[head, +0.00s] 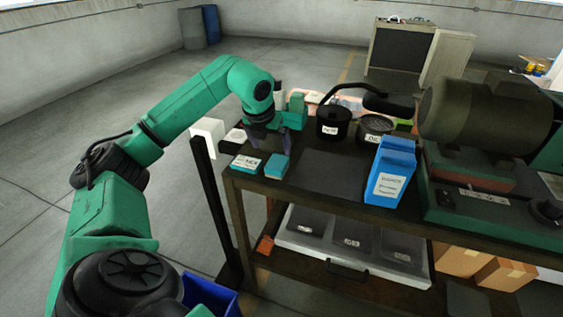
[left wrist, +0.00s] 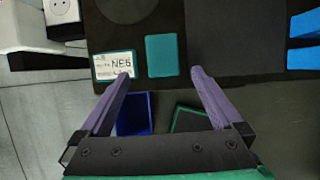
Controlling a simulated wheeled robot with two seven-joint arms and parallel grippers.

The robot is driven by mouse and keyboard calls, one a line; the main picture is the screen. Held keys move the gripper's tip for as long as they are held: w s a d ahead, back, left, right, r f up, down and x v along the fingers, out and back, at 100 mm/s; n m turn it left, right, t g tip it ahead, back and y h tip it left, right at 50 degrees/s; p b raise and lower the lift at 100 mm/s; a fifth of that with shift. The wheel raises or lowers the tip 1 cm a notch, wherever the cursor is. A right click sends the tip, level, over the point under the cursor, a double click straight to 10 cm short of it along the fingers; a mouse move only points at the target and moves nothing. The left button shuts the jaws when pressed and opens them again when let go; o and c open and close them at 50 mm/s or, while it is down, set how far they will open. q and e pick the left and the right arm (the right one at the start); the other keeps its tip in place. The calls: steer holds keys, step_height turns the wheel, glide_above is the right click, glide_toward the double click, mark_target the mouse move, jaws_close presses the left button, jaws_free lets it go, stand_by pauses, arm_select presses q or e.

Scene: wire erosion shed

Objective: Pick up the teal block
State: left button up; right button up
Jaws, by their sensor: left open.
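The teal block (head: 276,167) lies on the dark workbench top near its front left corner. It also shows as a plain teal rectangle in the left wrist view (left wrist: 164,56). A teal box with a white printed label (head: 246,164) sits just left of it, also seen in the left wrist view (left wrist: 114,65). My left gripper (head: 258,135) hangs above the bench, behind the block in the head view. Its purple fingers are spread and empty in the left wrist view (left wrist: 160,75), with the block framed beyond and between the tips. My right gripper is out of view.
A black pot (head: 333,124) and another round container (head: 374,127) stand further back. A blue carton (head: 391,172) and a large motor-like machine (head: 475,115) are to the right. A dark flat mat (head: 330,172) lies bare right of the block. A metal tray (head: 300,240) sits below.

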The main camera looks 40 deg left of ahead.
mark_target(277, 163)
arm_select(q)
steer(key=x, duration=0.3)
steer(key=shift+s+a+f+p, duration=0.15)
steer(key=shift+s+p, duration=0.1)
steer(key=shift+p, duration=0.15)
steer(key=p+x, duration=0.1)
steer(key=x, duration=0.1)
steer(key=p+x, duration=0.1)
steer(key=x, duration=0.1)
steer(key=p+x, duration=0.1)
steer(key=x, duration=0.1)
steer(key=shift+w+d, duration=0.25)
steer(key=shift+d, duration=0.2)
steer(key=shift+f, duration=0.3)
steer(key=shift+s+a, duration=0.1)
steer(key=shift+c, duration=0.3)
steer(key=c, duration=1.5)
steer(key=shift+o, duration=0.2)
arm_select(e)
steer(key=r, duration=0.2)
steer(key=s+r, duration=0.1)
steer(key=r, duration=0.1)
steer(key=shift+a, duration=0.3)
arm_select(q)
steer(key=shift+r, duration=0.1)
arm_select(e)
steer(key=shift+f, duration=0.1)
